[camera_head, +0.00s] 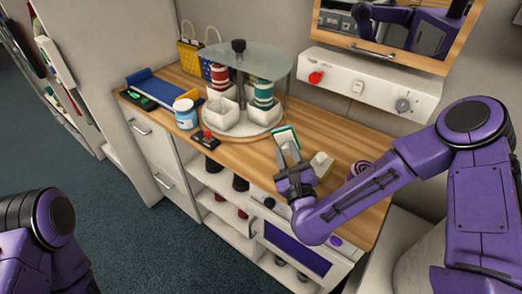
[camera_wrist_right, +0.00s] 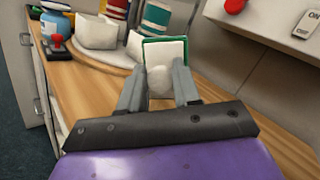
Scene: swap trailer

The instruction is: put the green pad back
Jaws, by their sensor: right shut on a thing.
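The green pad (camera_head: 285,136) is a thin white and green square with a pale rounded knob. In the wrist view the pad (camera_wrist_right: 165,50) shows a green rim, and the knob sits between the fingers of my right gripper (camera_wrist_right: 158,82). My right gripper (camera_head: 291,163) is shut on it and holds it over the counter, to the right of the round carousel. The carousel's pale base (camera_head: 262,134) carries white bins, one at the front (camera_head: 226,117). My left arm shows at the lower left, but its gripper is out of view.
A pale block (camera_head: 321,164) stands on the wooden counter (camera_head: 343,148) right of the gripper. Red (camera_head: 220,77) and green (camera_head: 263,95) striped spools stand at the carousel under a clear cover. A blue-labelled jar (camera_head: 186,114) and red-knobbed device (camera_head: 206,138) stand left of it.

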